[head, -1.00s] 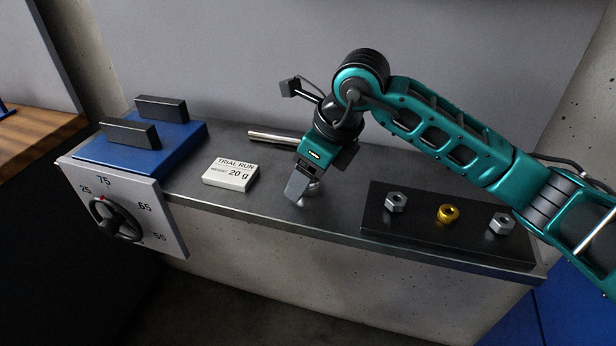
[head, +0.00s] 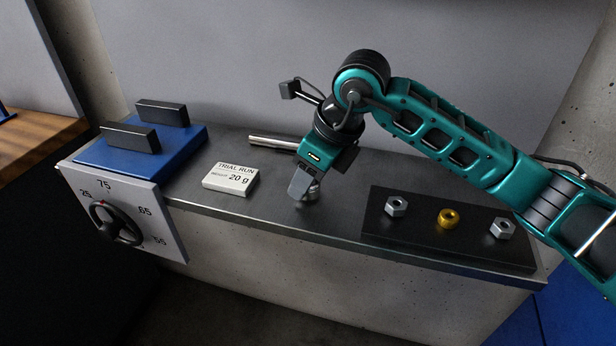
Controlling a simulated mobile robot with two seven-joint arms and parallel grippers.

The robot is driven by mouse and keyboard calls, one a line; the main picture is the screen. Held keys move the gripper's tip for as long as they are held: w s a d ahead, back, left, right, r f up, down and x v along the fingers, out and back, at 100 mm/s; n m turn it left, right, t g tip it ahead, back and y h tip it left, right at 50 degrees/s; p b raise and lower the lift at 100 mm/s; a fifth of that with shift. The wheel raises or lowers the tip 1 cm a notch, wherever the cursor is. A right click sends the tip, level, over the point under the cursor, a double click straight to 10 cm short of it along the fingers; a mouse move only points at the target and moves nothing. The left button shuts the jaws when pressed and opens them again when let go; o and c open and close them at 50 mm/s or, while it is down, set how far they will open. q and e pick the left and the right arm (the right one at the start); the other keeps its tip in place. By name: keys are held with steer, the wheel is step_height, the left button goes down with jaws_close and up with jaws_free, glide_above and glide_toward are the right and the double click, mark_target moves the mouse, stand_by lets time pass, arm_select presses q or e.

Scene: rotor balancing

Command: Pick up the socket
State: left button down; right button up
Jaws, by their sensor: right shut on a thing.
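The socket (head: 313,193) is a small shiny metal cylinder above the grey bench top. My right gripper (head: 306,192) points down at it and is shut on it. The gripper's near finger hides much of the socket, so I cannot tell whether its lower end still touches the bench. My left gripper is not in view.
A metal bar (head: 270,140) lies behind the gripper. A white "TRIAL RUN 20 g" block (head: 230,180) stands to the left, near a blue plate (head: 172,157) with two dark blocks. A dark tray (head: 421,229) holds two steel nuts (head: 397,206) and a gold nut (head: 448,217). A dial (head: 119,223) is on the front left.

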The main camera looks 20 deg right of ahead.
step_height(320, 180, up, 7)
steer(key=shift+a+p, duration=0.1)
steer(key=shift+p, duration=0.3)
steer(key=s+a, duration=0.5)
steer(key=s, duration=0.3)
steer(key=s+a, duration=0.6)
steer(key=s, duration=0.2)
steer(key=shift+s+f+b, duration=0.2)
steer(key=shift+f+b, duration=0.05)
steer(key=shift+b, duration=0.15)
